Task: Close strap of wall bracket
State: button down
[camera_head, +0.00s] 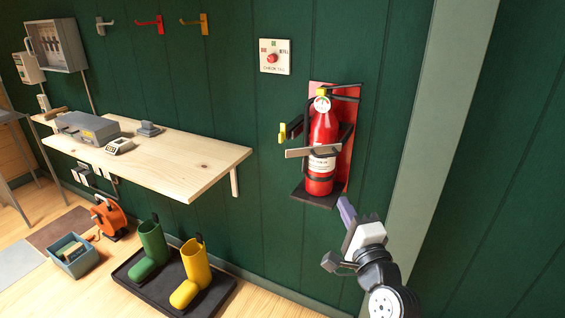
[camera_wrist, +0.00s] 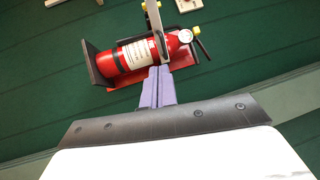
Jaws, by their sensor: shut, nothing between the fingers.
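The wall bracket has a red back plate (camera_head: 348,150) and a black bottom shelf (camera_head: 316,197). A red fire extinguisher (camera_head: 322,135) stands upright in it. A grey strap (camera_head: 300,153) sticks out to the left in front of the extinguisher, apart from the black, yellow-ended piece (camera_head: 290,131) at the wall. In the wrist view the strap (camera_wrist: 154,20) crosses the extinguisher (camera_wrist: 150,54) near its neck end. My gripper (camera_head: 344,204) is below and right of the shelf, with its purple fingers together and empty. In the wrist view the fingers (camera_wrist: 158,72) point at the bracket and partly cover it.
A wooden wall bench (camera_head: 190,160) with a grey box (camera_head: 87,128) is at left. Green and yellow boots (camera_head: 195,275) stand on a black tray (camera_head: 225,293) on the floor. A pale vertical post (camera_head: 435,130) rises right of the bracket. The wall left of the bracket is largely clear.

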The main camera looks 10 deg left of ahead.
jog(key=p, duration=0.4)
send_near(317, 153)
jog(key=w+a+r, duration=0.2)
jog(key=shift+w+d, duration=0.15)
jog(key=shift+w, duration=0.15)
